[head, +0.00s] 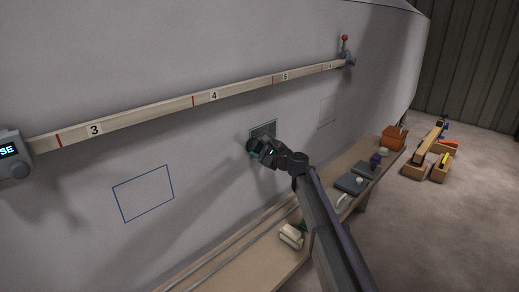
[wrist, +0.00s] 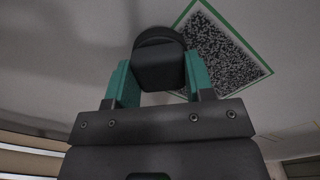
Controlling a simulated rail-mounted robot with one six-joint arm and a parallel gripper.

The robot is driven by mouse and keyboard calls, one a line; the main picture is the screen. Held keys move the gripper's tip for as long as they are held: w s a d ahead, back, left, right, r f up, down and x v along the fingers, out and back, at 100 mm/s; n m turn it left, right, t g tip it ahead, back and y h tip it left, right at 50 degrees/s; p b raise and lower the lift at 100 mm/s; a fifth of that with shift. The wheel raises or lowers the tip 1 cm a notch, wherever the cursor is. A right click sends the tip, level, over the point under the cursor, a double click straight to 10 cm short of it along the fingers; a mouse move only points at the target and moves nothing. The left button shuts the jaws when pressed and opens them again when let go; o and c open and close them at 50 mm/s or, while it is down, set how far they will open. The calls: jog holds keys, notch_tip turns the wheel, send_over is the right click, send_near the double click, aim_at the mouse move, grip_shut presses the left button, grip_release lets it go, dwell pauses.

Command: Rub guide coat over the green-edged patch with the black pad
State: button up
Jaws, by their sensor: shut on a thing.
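The green-edged patch (wrist: 222,47) is on the pale hull wall, at the upper right of the wrist view. Dense dark speckle fills most of it, with a thin pale margin inside the green edge. In the head view the patch (head: 263,129) looks grey and is partly hidden by my gripper (head: 257,147). My gripper (wrist: 159,78) has its teal fingers shut on the round black pad (wrist: 160,48). The pad overlaps the patch's left side in the wrist view. I cannot tell whether it touches the wall.
A blue-outlined patch (head: 143,193) is lower left on the hull, and a pale yellowish-outlined patch (head: 327,111) is to the right. A numbered wooden strip (head: 240,90) crosses above. Below, a bench (head: 265,262) holds a cream block (head: 291,236) and grey pads (head: 351,184).

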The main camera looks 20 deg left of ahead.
jog(key=shift+w+d, duration=0.85)
jog(key=shift+w, duration=1.4)
jog(key=shift+w+d, duration=0.9)
jog(key=shift+w, duration=1.4)
jog(key=shift+w+d, duration=0.85)
jog(key=shift+w, duration=1.4)
jog(key=shift+s+f+b, duration=0.15)
jog(key=shift+f+b, duration=0.8)
jog(key=shift+b, duration=0.05)
jog(key=shift+s+a, duration=0.85)
jog(key=shift+s, duration=1.4)
jog(key=shift+s+a, duration=0.9)
jog(key=shift+s, duration=1.3)
jog(key=shift+s+a, duration=0.85)
jog(key=shift+s, duration=1.4)
jog(key=o, duration=0.3)
jog(key=c, duration=0.3)
jog(key=shift+s+d, duration=0.15)
jog(key=shift+d, duration=0.4)
